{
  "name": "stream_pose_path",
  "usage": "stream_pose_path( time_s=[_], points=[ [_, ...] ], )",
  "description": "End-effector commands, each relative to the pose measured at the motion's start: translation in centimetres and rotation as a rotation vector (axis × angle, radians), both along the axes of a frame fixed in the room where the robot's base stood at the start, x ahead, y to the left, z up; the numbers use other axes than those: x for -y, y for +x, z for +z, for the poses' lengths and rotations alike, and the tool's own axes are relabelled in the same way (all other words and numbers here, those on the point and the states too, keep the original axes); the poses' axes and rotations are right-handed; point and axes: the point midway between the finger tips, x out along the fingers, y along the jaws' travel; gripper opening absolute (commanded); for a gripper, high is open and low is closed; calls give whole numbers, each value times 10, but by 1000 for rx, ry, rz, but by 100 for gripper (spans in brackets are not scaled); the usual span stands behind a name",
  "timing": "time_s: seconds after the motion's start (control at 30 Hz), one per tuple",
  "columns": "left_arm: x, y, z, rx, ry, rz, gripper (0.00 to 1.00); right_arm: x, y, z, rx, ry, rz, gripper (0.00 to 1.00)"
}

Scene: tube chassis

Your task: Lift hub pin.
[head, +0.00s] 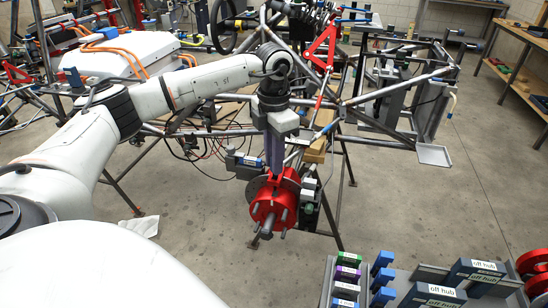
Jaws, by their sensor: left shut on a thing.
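A red hub (272,203) with a dark disc behind it and grey studs on its front is at the middle of the head view. A grey shaft (267,229) sticks out from its centre towards me. I cannot tell for sure which part is the hub pin. My left gripper (275,172) points straight down from above, its fingers reaching the top of the hub. It is shut on the hub's upper part; the exact contact is partly hidden. My right gripper is not in view.
The tube chassis (390,97) with wires, a red wishbone (321,47) and a stand surrounds the hub. Grey trays at the lower right hold blocks, some labelled "off hub" (440,291). A workbench (515,75) stands at the right. The floor (420,200) between is clear.

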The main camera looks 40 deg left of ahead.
Motion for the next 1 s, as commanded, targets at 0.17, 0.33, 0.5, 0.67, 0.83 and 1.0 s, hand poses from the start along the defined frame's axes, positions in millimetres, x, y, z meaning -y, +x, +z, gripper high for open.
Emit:
stream_pose_path(
  time_s=[0.17, 0.33, 0.5, 0.67, 0.83, 1.0],
  points=[
    [0, 1, 5, 3, 0, 0, 0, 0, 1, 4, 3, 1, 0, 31],
    [0, 1, 7, 5, 0, 1, 28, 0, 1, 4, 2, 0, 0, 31],
    [0, 1, 5, 3, 0, 1, 37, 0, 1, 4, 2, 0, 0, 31],
    [0, 1, 5, 2, 0, 0, 37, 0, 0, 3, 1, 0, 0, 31],
    [0, 1, 18, 5, -1, 0, 37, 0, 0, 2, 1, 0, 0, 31],
    [0, 2, 51, 7, -1, 0, 37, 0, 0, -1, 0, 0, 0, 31]
  ],
)
